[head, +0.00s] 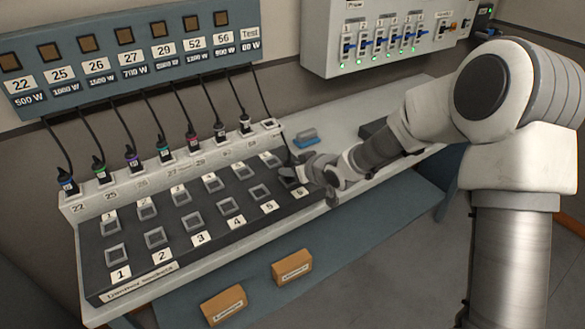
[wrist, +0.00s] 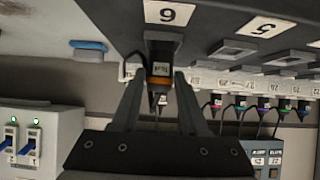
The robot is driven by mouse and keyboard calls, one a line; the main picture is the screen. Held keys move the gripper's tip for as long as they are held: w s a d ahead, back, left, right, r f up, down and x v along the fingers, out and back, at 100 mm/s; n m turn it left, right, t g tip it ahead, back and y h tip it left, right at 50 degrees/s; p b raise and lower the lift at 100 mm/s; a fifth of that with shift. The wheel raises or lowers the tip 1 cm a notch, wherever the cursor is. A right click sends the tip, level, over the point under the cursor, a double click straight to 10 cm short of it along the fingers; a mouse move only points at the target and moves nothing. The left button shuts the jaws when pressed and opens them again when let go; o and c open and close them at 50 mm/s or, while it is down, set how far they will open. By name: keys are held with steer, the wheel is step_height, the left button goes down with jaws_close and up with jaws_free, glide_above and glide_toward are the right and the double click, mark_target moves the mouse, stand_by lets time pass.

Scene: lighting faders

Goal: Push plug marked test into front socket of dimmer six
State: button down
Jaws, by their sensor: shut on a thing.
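The test plug (wrist: 160,72), dark with an orange ring and a label, is between my gripper's fingers (wrist: 162,84). My gripper is shut on it. In the wrist view its nose is at the front socket of dimmer six (wrist: 162,42), beside the label 6 (wrist: 166,13). I cannot tell how deep it sits. In the head view my gripper (head: 303,172) is low over the right end of the dark dimmer panel (head: 185,268) and hides the plug and most of that socket.
Several plugs on cables, such as the purple-ringed plug (head: 132,156), stand in the white row behind the panel. A blue block (head: 305,138) lies right of them. A white switch box (head: 312,42) hangs on the wall. Two cardboard boxes (head: 292,267) (head: 224,304) lie in front of the bench.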

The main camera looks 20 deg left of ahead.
steer(key=shift+f+b, duration=0.35)
steer(key=shift+f, duration=0.05)
stand_by(0.6)
steer(key=shift+c, duration=1.7)
jaws_free()
steer(key=p+v, duration=0.5)
steer(key=v, duration=1.2)
steer(key=shift+s+r, duration=0.2)
